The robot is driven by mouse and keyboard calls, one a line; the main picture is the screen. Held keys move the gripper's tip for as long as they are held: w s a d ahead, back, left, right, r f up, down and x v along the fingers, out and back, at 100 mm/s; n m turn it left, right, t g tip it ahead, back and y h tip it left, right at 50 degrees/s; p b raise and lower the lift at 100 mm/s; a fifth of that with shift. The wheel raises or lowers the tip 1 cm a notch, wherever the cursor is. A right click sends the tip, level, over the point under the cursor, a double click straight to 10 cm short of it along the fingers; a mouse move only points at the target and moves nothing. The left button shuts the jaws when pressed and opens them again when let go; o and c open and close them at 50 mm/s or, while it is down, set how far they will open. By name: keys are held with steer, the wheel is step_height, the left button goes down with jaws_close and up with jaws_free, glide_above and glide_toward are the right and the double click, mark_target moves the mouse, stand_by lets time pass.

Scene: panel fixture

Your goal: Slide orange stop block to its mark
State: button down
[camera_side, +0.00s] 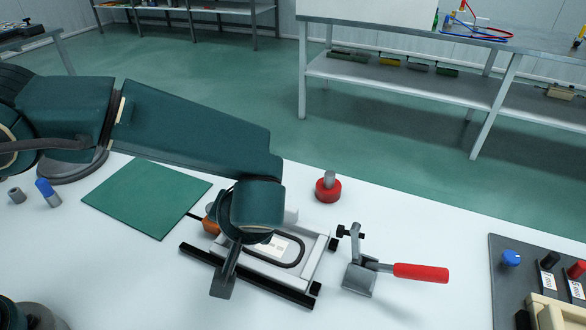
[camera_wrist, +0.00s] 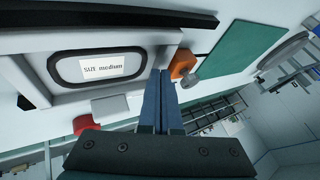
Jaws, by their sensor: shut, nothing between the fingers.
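The orange stop block (camera_side: 211,227) sits at the left end of the white fixture, partly hidden behind my wrist in the side view. In the wrist view the orange stop block (camera_wrist: 182,65) shows just right of my fingertips, with a small grey cylinder beside it. My gripper (camera_side: 221,292) is shut and empty, its fingers slanting down over the front black rail in the side view. The shut fingers also show in the wrist view (camera_wrist: 162,75). I cannot tell whether they touch anything. I cannot make out the mark.
The white fixture (camera_wrist: 139,64) holds a black oval ring (camera_wrist: 65,68) around a "SIZE medium" label (camera_wrist: 102,67). A black rail (camera_side: 290,295) runs along its front. A red-handled clamp (camera_side: 420,272) stands right, a red knob (camera_side: 328,190) behind. A green mat (camera_side: 148,198) lies left.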

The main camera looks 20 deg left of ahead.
mark_target(208, 222)
steer(key=shift+a, duration=0.6)
steer(key=shift+a, duration=2.5)
